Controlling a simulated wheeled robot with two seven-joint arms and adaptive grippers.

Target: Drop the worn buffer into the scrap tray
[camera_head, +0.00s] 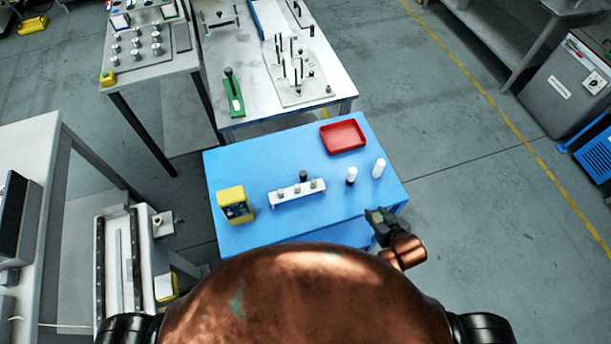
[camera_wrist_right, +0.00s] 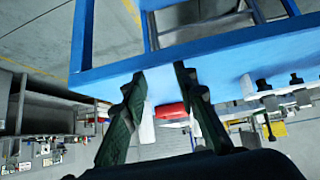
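The red scrap tray (camera_head: 343,138) lies at the back right of the blue table and looks empty; it also shows in the wrist view (camera_wrist_right: 172,112). A white rack (camera_head: 298,195) holds several grey pieces, with a dark-topped piece (camera_head: 304,175) at its back. A white cylinder with a dark band (camera_head: 351,177) and a plain white cylinder (camera_head: 379,168) stand upright to the right. I cannot tell which piece is the worn buffer. My right gripper (camera_head: 378,218) is at the table's front right edge, fingers apart and empty in the wrist view (camera_wrist_right: 159,74). My left gripper is out of view.
A yellow box (camera_head: 235,204) stands at the left of the blue table (camera_head: 245,165). A white bench (camera_head: 245,75) with fixtures adjoins behind it. Blue table surface is free around the tray. In the wrist view, the blue table frame (camera_wrist_right: 200,48) is close to my fingers.

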